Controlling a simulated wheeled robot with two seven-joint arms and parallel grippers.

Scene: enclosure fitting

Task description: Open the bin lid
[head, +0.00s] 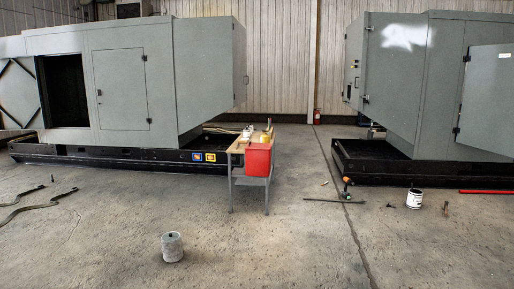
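A small grey-green cylinder (172,248) stands upright on the concrete floor in the lower left of the head view. It has a flat top with a small dark knob-like spot, and it may be the bin. Its top looks closed, but it is too small to tell whether it is a separate lid. Neither of my grippers is in view.
A workbench (237,147) with a red box (258,161) at its end stands mid-floor. Large grey enclosures (200,75) (400,75) are behind on both sides. A white can (414,198), tools and a red bar (487,192) lie right. The front floor is mostly clear.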

